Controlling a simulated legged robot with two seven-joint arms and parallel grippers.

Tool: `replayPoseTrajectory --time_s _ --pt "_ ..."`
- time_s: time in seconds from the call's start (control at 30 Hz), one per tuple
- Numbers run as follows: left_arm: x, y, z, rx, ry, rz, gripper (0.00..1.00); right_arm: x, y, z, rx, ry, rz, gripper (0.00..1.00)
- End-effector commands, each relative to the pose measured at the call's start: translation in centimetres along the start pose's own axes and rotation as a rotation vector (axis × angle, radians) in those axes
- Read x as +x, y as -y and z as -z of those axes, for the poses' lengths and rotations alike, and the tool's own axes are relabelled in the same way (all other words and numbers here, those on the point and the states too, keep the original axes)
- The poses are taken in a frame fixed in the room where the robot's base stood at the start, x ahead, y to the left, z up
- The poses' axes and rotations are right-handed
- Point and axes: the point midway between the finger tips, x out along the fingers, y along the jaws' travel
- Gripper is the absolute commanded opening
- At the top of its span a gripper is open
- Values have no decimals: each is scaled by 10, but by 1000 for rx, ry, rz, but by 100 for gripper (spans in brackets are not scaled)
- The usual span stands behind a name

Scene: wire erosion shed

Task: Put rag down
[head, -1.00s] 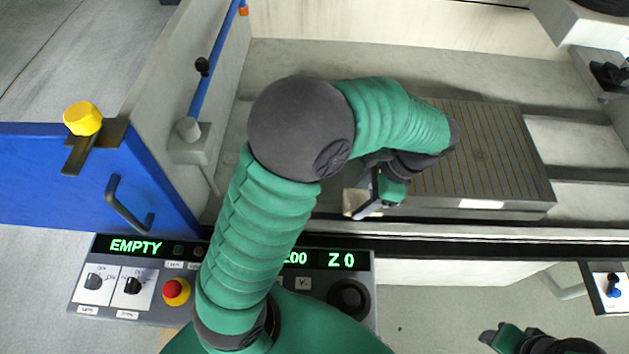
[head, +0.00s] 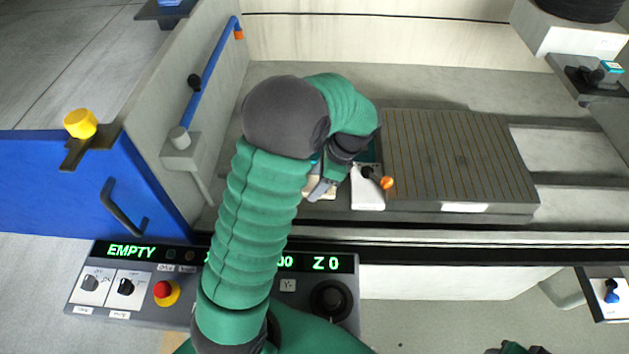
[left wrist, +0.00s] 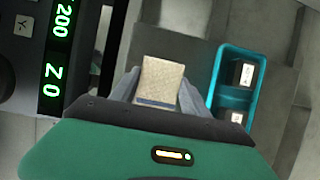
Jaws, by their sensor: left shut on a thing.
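My left gripper (head: 318,192) is shut on the rag, a pale beige patterned cloth with a dark blue-grey band along one edge. The rag (left wrist: 160,80) shows between the two grey fingers in the left wrist view. In the head view only a pale bit of the rag (head: 310,188) shows beside the fingers, and my left arm covers part of this area. The gripper is over the machine bed, left of the grooved plate. I cannot tell whether the rag touches the bed. A small part of my right gripper (head: 518,348) shows at the bottom edge; its jaws cannot be made out.
A teal tray (left wrist: 217,88) with dark labelled blocks lies beside the rag. The grooved plate (head: 455,155) is bare. The control panel (head: 195,290) runs along the front.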

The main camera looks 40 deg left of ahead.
Motion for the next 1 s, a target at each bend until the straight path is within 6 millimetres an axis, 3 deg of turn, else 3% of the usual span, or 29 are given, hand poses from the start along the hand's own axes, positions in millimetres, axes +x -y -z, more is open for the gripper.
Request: replayPoseTrajectory --time_s 0.17,0.2,0.33,1.0 --pt "10 5 -4 -2 -5 -7 16 0 0 0 -1 0 0 51" --pt "10 6 -5 -2 -6 -7 57 0 0 0 -1 0 0 51" --pt "11 5 -5 -3 -2 -9 74 0 1 0 -2 0 1 51" --pt "12 -1 1 0 0 -15 75 1 0 0 -1 0 0 51"
